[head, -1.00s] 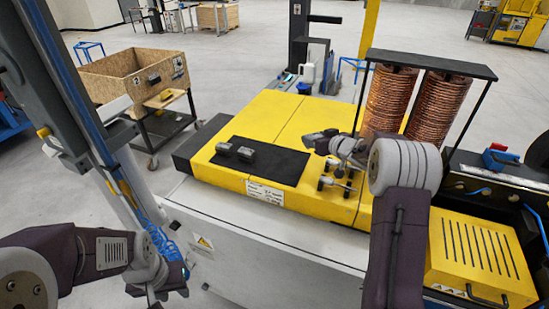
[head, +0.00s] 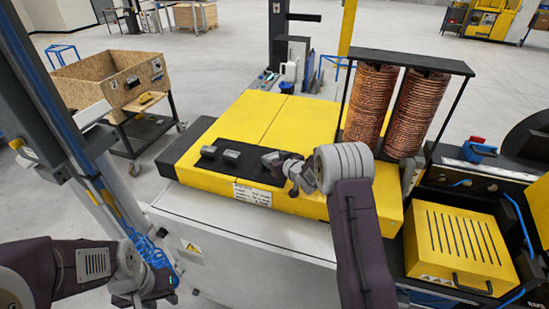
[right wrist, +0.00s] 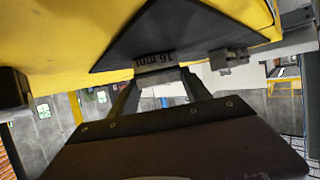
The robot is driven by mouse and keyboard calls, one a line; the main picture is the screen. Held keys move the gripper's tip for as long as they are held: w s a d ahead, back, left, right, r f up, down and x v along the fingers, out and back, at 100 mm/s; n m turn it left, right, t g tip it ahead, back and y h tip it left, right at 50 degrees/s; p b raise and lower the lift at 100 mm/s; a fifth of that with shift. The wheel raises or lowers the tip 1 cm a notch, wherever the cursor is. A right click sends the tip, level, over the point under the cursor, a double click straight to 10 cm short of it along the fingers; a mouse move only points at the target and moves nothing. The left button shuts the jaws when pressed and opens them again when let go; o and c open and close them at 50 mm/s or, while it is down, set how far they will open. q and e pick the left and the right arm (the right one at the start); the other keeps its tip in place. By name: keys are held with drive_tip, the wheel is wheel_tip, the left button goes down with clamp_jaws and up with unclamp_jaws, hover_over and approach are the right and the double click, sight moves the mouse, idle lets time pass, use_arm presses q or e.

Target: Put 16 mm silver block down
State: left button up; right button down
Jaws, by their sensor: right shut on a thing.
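My right gripper (head: 270,160) is over the right part of the black mat (head: 248,147) on the yellow machine top. In the right wrist view its two fingers (right wrist: 160,76) are shut on the silver block (right wrist: 156,57), marked "16 mm". The block is at the mat, but I cannot tell whether it touches it. Two other grey blocks sit on the mat to the left, one further left (head: 208,151) and one nearer (head: 231,156). My left gripper (head: 150,295) hangs low at the front left, away from the machine; its jaws are unclear.
Two copper tube coils (head: 369,105) stand in a black frame behind my right arm. A yellow slotted box (head: 462,245) is at the right. A wooden crate (head: 105,80) on a cart stands at the back left. The yellow top behind the mat is clear.

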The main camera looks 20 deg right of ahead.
drive_tip(key=shift+s, duration=0.1)
drive_tip(key=shift+c, duration=2.4)
unclamp_jaws()
drive_tip(key=shift+s, duration=0.1)
drive_tip(key=shift+f, duration=0.1)
drive_tip(key=shift+r, duration=0.35)
drive_tip(key=v, duration=0.1)
drive_tip(key=b+v, duration=0.1)
drive_tip(key=shift+s+d+f, duration=0.15)
drive_tip(key=shift+s, duration=0.25)
drive_tip(key=b+v, duration=0.2)
drive_tip(key=v, duration=0.7)
